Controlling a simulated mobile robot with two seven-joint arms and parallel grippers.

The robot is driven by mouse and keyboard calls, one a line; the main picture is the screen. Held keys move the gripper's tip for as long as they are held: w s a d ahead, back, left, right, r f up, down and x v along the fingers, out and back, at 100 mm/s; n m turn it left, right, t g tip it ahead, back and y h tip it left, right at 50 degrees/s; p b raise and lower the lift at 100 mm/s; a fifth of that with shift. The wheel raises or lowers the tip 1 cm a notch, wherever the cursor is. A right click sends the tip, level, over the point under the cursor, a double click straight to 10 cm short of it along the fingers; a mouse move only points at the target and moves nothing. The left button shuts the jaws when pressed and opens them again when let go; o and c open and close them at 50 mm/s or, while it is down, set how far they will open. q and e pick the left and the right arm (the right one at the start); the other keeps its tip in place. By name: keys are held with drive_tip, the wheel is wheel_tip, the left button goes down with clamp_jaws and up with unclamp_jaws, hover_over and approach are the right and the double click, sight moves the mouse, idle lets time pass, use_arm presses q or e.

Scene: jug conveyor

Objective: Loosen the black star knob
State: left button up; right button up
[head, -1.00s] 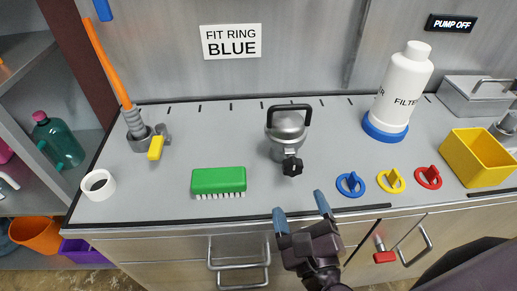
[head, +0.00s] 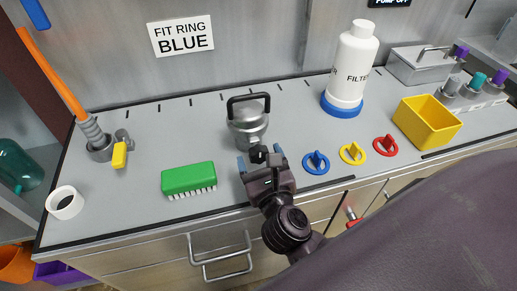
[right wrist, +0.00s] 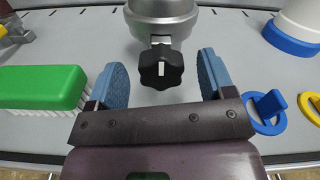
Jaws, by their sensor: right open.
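The black star knob (right wrist: 160,68) sits on the front of a grey metal housing (head: 248,122) with a black top handle. In the right wrist view the knob lies between my two blue finger pads, with a visible gap on each side. My right gripper (right wrist: 160,82) is open and spans the knob without visible contact. In the head view the gripper (head: 261,163) partly covers the knob (head: 258,153). My left gripper does not show in either view.
A green brush (head: 189,179) lies left of the housing. Blue (head: 316,162), yellow (head: 352,153) and red (head: 385,145) rings lie to the right. A white filter bottle (head: 354,65) stands behind them. A yellow bin (head: 428,122) is farther right.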

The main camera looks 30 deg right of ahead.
drive_tip(key=shift+x, duration=1.2)
drive_tip(key=c, duration=0.9)
